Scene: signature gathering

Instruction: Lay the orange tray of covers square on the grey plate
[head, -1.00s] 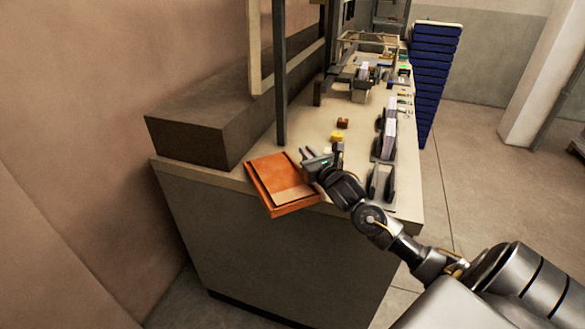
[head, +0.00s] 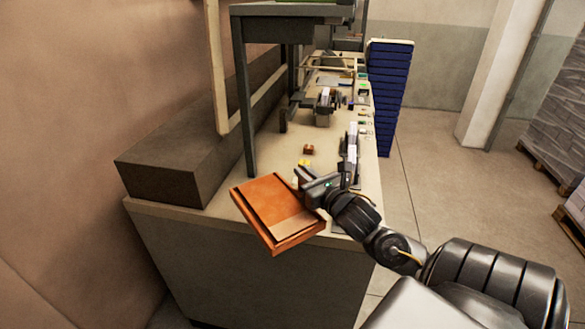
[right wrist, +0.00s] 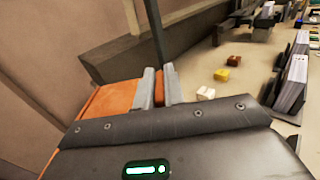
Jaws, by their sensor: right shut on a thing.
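The orange tray (head: 245,211) is at the near end of the long bench, its near corner reaching past the bench edge. Flat brown covers (head: 275,203) lie in it, with a lighter tan strip at the near side. My right gripper (head: 307,187) is shut on the tray's right side wall. In the right wrist view the two grey fingers (right wrist: 159,88) pinch an orange wall, and the tray (right wrist: 115,98) extends to the left. Whether the tray touches the bench is unclear. I cannot make out the grey plate. My left gripper is not in view.
The bench top (head: 290,142) holds a yellow block (head: 304,163), a brown block (head: 308,149) and dark holders with white sheets (head: 351,140). A dark long box (head: 165,165) and a shelf post (head: 246,110) stand at the left. A blue crate stack (head: 388,95) stands beyond.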

